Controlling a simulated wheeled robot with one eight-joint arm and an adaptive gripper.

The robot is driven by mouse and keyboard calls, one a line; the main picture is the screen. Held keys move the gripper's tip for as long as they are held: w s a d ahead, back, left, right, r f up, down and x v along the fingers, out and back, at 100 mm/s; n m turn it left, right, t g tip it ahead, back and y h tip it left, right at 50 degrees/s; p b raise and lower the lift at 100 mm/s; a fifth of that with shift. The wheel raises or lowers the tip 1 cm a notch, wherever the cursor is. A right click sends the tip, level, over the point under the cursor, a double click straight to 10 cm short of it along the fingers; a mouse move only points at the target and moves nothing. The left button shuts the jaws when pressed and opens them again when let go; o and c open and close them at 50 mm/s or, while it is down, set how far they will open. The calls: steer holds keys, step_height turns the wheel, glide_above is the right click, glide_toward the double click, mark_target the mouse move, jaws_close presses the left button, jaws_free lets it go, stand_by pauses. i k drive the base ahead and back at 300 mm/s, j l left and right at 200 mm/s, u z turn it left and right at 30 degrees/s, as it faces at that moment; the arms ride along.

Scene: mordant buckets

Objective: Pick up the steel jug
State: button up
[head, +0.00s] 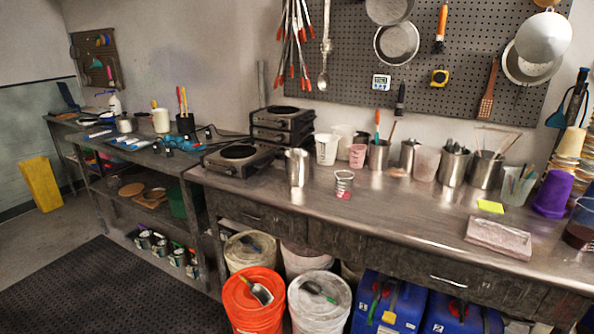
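A steel jug (297,169) stands upright near the front left of the steel-topped counter (392,205), just right of a hot plate. It is shiny, and nothing covers it in the head view. I cannot make out its handle. A small clear cup (344,183) with reddish contents stands to its right. Other steel containers stand farther back, including one with tools in it (378,157). My gripper is not in view.
A hot plate (238,160) sits left of the jug, with stacked burners (283,124) behind. Measuring cups (327,149) stand behind right. Below are an orange bucket (252,309) and white bucket (318,309). A black mat (95,290) covers open floor at left.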

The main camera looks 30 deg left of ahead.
mark_target(296, 160)
steer(key=i+j, duration=0.7)
steer(key=i+j+u, duration=0.15)
steer(key=i+j, duration=0.55)
steer(key=i, duration=0.25)
steer(key=k+j, duration=0.1)
steer(key=j, duration=0.1)
